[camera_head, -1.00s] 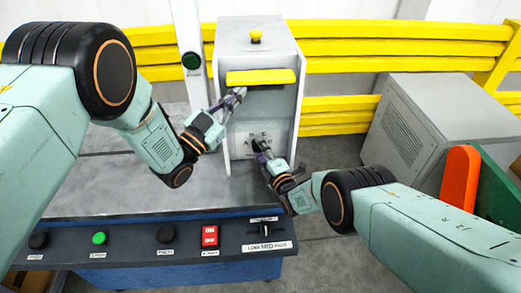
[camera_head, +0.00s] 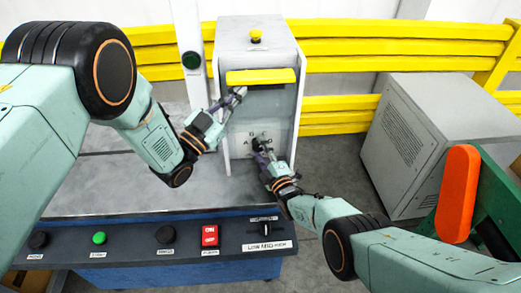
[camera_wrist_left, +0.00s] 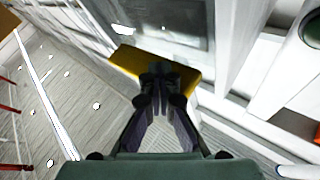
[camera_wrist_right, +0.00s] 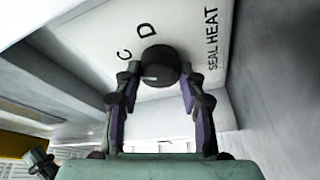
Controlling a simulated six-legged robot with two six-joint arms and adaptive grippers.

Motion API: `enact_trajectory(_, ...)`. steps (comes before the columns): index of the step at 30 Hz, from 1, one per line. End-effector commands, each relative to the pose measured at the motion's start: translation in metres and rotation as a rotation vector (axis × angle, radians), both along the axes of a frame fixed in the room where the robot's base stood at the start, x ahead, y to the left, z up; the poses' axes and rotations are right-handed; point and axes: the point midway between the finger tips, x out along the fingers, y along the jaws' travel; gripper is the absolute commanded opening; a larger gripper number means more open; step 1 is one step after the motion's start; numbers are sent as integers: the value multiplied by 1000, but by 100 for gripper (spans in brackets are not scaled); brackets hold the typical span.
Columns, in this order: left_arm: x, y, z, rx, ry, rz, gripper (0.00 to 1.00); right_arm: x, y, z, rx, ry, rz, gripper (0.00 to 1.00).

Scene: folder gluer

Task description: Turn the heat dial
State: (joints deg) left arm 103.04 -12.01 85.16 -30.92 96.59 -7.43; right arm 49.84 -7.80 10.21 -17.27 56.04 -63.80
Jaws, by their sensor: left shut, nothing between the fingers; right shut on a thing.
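The heat dial (camera_wrist_right: 158,66) is a round black knob on a white panel marked SEAL HEAT, with C and D readable beside it. A light mark shows on its lower left in the right wrist view. My right gripper (camera_wrist_right: 158,82) is shut on the dial, one finger on each side. In the head view this gripper (camera_head: 260,148) mostly hides the dial. My left gripper (camera_head: 240,92) is shut and empty at the yellow bar (camera_head: 262,77) above the panel. Its closed fingertips (camera_wrist_left: 160,70) overlap the bar in the left wrist view; contact is unclear.
The grey machine housing (camera_head: 255,35) has side walls flanking the dial panel. A control strip (camera_head: 130,246) with buttons and a red switch (camera_head: 210,236) runs along the worktable front. A grey cabinet (camera_head: 430,130) and an orange part (camera_head: 458,195) stand right.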

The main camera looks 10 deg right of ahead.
Motion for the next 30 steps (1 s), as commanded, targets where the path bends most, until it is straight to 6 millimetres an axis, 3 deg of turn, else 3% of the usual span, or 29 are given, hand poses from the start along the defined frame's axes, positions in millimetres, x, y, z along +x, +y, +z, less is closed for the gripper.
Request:
enact_trajectory(11, 1, 0, 1, -1, -4, 1, 0, 0, 0, -1, 2, 2, 0, 9)
enact_trajectory(12, 1, 0, 1, -1, -4, 1, 0, 0, 0, -1, 3, 1, -1, 42)
enact_trajectory(20, 0, 0, 1, -1, -4, 1, 0, 0, 0, 0, 2, 1, -1, 63)
enact_trajectory(30, 0, 0, 1, -1, -4, 1, 0, 0, 0, 0, 2, 0, 0, 63)
